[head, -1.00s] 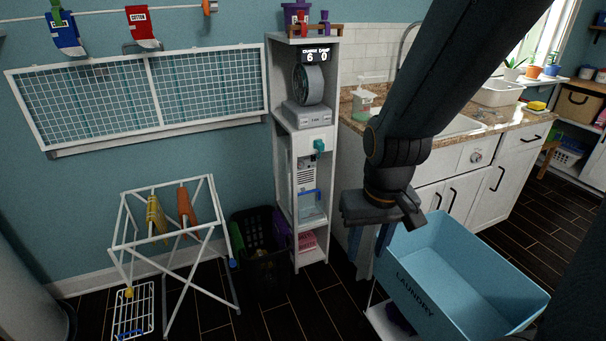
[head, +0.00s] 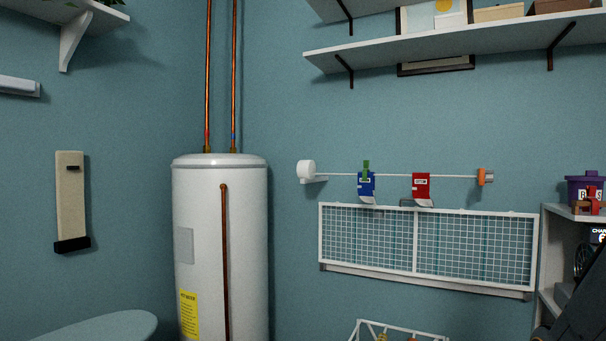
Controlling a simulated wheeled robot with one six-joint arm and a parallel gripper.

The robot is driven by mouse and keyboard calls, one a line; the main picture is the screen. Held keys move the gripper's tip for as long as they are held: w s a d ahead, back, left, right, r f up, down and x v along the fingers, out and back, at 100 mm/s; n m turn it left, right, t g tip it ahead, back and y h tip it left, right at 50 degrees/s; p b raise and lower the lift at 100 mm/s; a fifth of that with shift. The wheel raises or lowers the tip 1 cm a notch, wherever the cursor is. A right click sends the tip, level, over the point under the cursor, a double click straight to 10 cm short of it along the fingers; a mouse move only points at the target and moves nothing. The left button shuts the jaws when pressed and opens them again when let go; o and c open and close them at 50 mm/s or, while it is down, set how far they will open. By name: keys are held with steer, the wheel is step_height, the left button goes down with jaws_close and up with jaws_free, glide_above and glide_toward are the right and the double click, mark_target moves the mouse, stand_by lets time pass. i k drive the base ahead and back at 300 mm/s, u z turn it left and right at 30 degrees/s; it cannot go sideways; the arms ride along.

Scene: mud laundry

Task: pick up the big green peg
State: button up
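A green peg (head: 366,171) is upright on the white wall-mounted line (head: 330,175), at the top of a blue hanging piece (head: 366,187) with a white label. It is the only green peg I can make out; its size against other pegs is hard to judge. My gripper is out of view. Only a dark part of my arm shows at the lower right edge, well apart from the peg.
A red labelled piece (head: 421,188) and an orange clip (head: 482,177) are on the same line. A white mesh rack (head: 415,243) is below. A white water heater (head: 220,250) stands left. Shelves (head: 440,50) are above. A purple tub (head: 583,187) sits at right.

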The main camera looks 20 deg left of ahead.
mark_target(366, 162)
steer(key=u, duration=1.15)
steer(key=i, duration=1.55)
steer(key=z, duration=0.4)
